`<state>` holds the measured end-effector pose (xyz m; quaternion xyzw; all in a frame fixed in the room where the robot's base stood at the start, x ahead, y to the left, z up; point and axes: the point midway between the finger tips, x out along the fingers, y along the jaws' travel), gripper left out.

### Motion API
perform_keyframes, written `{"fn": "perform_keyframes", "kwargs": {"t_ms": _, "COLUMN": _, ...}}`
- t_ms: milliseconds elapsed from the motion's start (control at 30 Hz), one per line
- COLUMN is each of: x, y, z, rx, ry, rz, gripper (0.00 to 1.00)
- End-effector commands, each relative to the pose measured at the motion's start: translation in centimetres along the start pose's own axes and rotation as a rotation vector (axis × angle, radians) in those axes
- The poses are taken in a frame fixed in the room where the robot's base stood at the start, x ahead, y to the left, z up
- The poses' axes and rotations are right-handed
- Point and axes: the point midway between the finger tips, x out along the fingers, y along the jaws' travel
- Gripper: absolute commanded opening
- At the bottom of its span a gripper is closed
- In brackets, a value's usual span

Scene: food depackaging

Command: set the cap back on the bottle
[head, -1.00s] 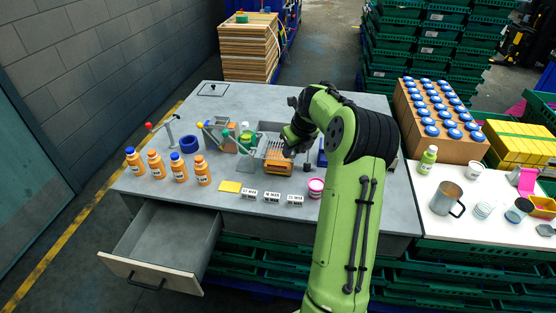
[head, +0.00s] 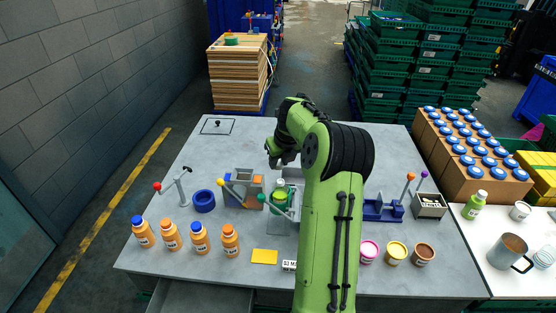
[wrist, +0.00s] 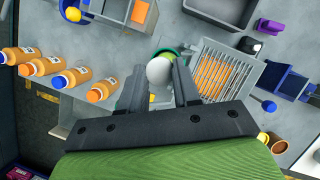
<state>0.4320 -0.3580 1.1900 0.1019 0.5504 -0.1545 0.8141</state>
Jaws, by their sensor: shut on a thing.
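A light green bottle (head: 281,186) stands upright in a fixture on the grey bench, partly hidden by my arm. My gripper (head: 273,160) is above and behind it in the head view. In the wrist view my gripper (wrist: 163,82) is shut on a round whitish thing, apparently the cap (wrist: 158,70), between its fingertips. A green round edge (wrist: 167,51) shows just beyond it, probably the bottle or its holder. Whether the cap touches the bottle neck is hidden.
Several orange bottles (head: 199,239) stand at the front left. A wire-slotted tray (wrist: 224,73) is beside the gripper.

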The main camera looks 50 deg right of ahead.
Motion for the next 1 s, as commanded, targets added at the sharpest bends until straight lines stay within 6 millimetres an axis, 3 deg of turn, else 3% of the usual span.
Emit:
{"fn": "perform_keyframes", "kwargs": {"t_ms": 167, "x": 0.6, "y": -0.1, "z": -0.3, "rx": 0.001, "ry": 0.0, "rz": -0.001, "gripper": 0.04}}
{"fn": "perform_keyframes", "kwargs": {"t_ms": 667, "x": 5.6, "y": 0.0, "z": -2.4, "rx": 0.0, "ry": 0.0, "rz": 0.0, "gripper": 0.04}}
{"fn": "perform_keyframes", "kwargs": {"t_ms": 1000, "x": 5.7, "y": 0.0, "z": -2.4, "rx": 0.0, "ry": 0.0, "rz": -0.001, "gripper": 0.04}}
